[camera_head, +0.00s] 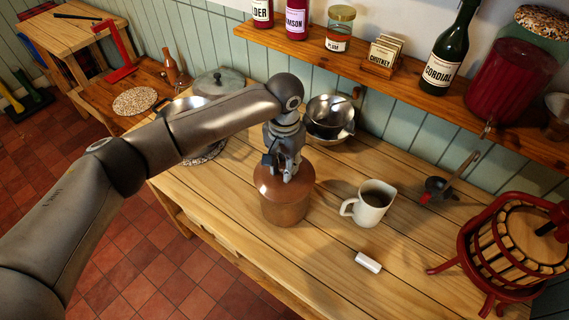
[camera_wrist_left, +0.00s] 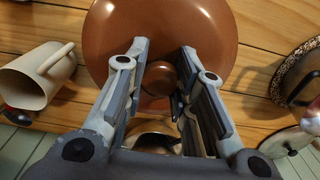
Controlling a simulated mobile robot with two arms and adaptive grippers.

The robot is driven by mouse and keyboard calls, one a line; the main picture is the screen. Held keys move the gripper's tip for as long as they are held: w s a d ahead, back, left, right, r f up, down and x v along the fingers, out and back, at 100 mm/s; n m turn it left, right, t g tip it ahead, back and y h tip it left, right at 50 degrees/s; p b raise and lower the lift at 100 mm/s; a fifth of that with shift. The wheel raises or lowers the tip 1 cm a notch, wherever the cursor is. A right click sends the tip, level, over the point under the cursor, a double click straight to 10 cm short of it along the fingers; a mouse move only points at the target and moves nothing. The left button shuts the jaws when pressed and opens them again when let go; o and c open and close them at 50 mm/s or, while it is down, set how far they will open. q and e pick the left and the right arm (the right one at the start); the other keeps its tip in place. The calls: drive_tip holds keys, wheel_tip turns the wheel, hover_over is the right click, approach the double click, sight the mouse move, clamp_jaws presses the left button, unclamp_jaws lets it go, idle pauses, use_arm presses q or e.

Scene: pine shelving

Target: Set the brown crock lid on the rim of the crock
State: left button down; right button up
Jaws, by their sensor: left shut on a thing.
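The brown crock (camera_head: 285,210) stands upright on the wooden worktop. The brown crock lid (camera_head: 268,183) is over its mouth and looks level, at or very close to the rim; I cannot tell whether a thin gap is left. My left gripper (camera_head: 288,176) points down from above and is shut on the lid's knob. In the left wrist view the round lid (camera_wrist_left: 215,40) fills the upper middle, with its knob (camera_wrist_left: 162,79) between the two fingers. The lid hides the crock's opening. My right gripper is not in view.
A white mug (camera_head: 371,205) of dark liquid stands right of the crock, with a white block (camera_head: 368,262) in front. Metal bowls (camera_head: 330,118) are behind. A red fruit press (camera_head: 515,240) stands at right. The worktop's front right is mostly clear.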

use_arm(q)
drive_tip(key=shift+f, duration=0.45)
drive_tip(key=c, duration=1.1)
unclamp_jaws()
drive_tip(key=shift+c, duration=0.2)
drive_tip(key=shift+r, duration=0.1)
wheel_tip(320, 180, up, 12)
